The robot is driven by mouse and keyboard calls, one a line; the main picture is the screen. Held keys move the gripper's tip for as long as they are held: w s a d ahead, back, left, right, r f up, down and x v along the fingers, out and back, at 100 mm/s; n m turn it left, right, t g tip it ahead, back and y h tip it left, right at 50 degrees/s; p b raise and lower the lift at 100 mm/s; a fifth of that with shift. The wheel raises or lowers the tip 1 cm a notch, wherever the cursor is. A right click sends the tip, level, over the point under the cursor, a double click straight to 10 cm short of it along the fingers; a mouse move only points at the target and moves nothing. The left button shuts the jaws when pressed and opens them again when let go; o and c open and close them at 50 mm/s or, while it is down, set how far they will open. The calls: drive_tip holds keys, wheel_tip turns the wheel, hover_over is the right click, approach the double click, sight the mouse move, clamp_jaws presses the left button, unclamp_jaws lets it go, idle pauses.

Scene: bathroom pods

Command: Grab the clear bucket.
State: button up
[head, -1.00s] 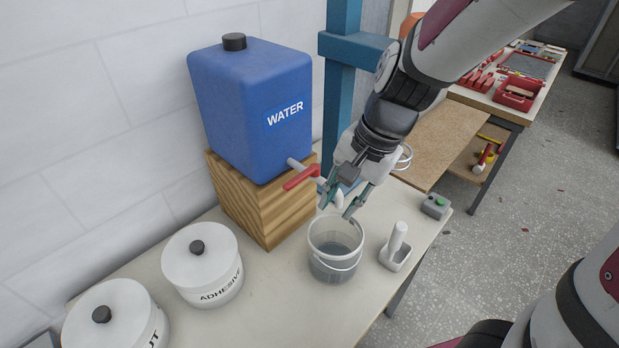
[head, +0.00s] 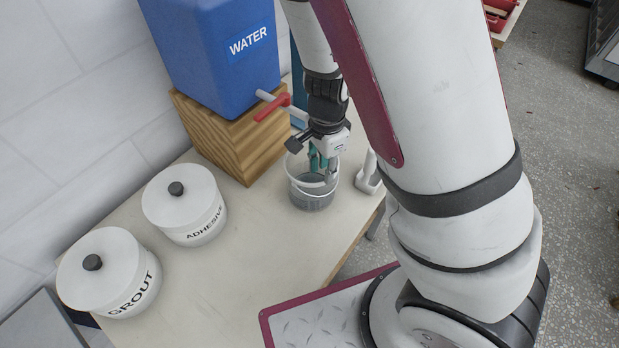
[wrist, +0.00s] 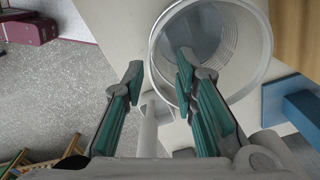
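The clear bucket (head: 310,201) stands on the bench below the water tank's tap, with grey contents in its lower part. In the wrist view the bucket (wrist: 240,42) shows from above, its round rim filling the upper right. My gripper (head: 322,163) points down at the bucket's right side. In the wrist view my gripper (wrist: 158,72) is open, with the rim passing between its fingertips. The right finger overlaps the bucket's mouth and the left finger is outside it. I cannot tell whether either finger touches the wall.
A white scoop-like tool (head: 369,178) stands close to the right of the bucket. The blue water tank (head: 215,60) sits on a wooden block (head: 230,140), its red tap handle (head: 272,107) near my gripper. Adhesive (head: 185,205) and grout (head: 110,272) tubs stand left.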

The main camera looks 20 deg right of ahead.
drive_tip(key=shift+s+f, duration=0.2)
drive_tip(key=shift+f, duration=4.3)
drive_tip(key=shift+c, duration=0.5)
clamp_jaws()
